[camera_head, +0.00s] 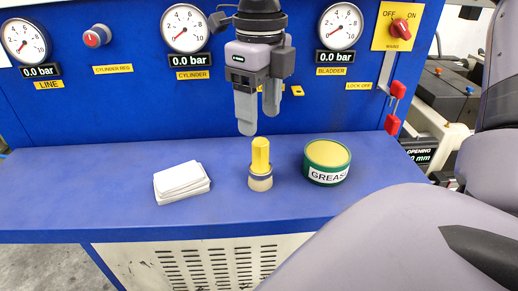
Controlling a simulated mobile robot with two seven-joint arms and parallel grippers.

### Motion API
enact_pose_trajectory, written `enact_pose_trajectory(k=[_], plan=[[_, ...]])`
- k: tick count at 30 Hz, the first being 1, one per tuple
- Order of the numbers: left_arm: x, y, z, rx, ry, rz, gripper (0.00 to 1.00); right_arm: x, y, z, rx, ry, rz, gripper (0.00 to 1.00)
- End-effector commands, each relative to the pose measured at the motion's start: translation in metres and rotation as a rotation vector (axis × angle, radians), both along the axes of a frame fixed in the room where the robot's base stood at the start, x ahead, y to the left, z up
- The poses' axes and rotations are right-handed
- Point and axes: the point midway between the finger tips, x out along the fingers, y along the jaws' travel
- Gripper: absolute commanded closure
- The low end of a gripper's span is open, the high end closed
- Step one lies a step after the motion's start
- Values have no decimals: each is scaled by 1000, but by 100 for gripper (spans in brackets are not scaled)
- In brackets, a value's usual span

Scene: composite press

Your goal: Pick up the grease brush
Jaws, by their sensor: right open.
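The grease brush (260,158) stands upright on the blue shelf, with a yellow handle on top and a pale round head below. My right gripper (258,112) points down just above the brush handle, its two grey fingers apart and empty. A small gap shows between the fingertips and the handle top. A green tin labelled GREASE (326,162) with a yellow top stands just right of the brush. My left gripper is not in the picture.
A stack of white cards or cloths (181,182) lies left of the brush. The blue panel behind carries gauges, labels and a red switch (400,28). The blue shelf (75,190) is clear at the left. My arm covers the lower right.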

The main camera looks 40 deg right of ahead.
Motion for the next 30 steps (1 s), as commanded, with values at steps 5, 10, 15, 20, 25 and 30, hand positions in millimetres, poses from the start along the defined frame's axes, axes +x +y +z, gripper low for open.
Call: enact_pose_trajectory(k=[5,10,15,20,25,30], plan=[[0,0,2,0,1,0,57,-1,0,-16,1,4,2,40],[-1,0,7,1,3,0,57,-3,-2,-37,1,7,2,40],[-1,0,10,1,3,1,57,-3,-3,-62,1,4,1,40],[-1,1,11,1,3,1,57,-3,-3,-71,2,0,-1,40],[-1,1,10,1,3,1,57,-2,-3,-71,1,-1,-1,40],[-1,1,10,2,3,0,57,-2,-3,-71,1,-1,-1,92]])
